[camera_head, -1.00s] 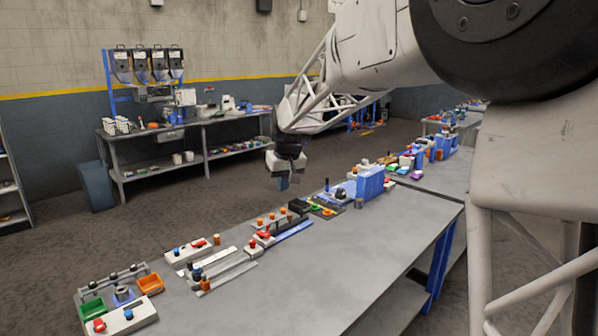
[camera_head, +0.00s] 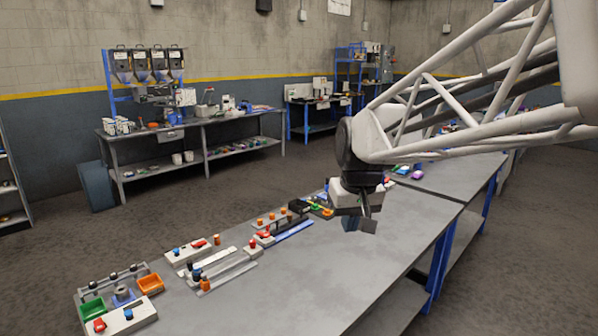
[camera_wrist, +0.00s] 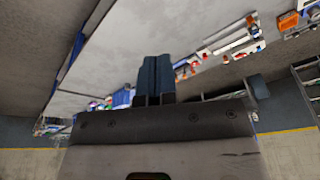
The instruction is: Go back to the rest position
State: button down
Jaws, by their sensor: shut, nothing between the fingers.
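My gripper (camera_head: 361,225) hangs at the end of my white lattice arm, above the right part of the long grey workbench (camera_head: 350,270) in the head view. Its fingers are together with nothing between them. In the wrist view the closed dark fingers (camera_wrist: 155,80) show at the centre, with the bench top (camera_wrist: 130,50) beyond them. Part of the bench behind the gripper is hidden by it and by my arm.
The bench's back edge carries an orange bin (camera_head: 150,284), a green bin (camera_head: 92,309), and several fixtures with coloured knobs. Its front half is clear. A second bench (camera_head: 190,135) with hoppers stands by the wall. Open floor lies between.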

jog(key=s+d+f+m, duration=0.1)
jog(key=s+d+f, duration=0.1)
jog(key=s, duration=0.6)
jog(key=s+d+f, duration=0.3)
jog(key=s, duration=0.5)
jog(key=s+d+f+m+h, duration=0.1)
jog(key=s+d+f, duration=0.2)
jog(key=s, duration=0.5)
jog(key=shift+f+m, duration=0.25)
jog(key=shift+m, duration=0.05)
jog(key=shift+s+d, duration=0.1)
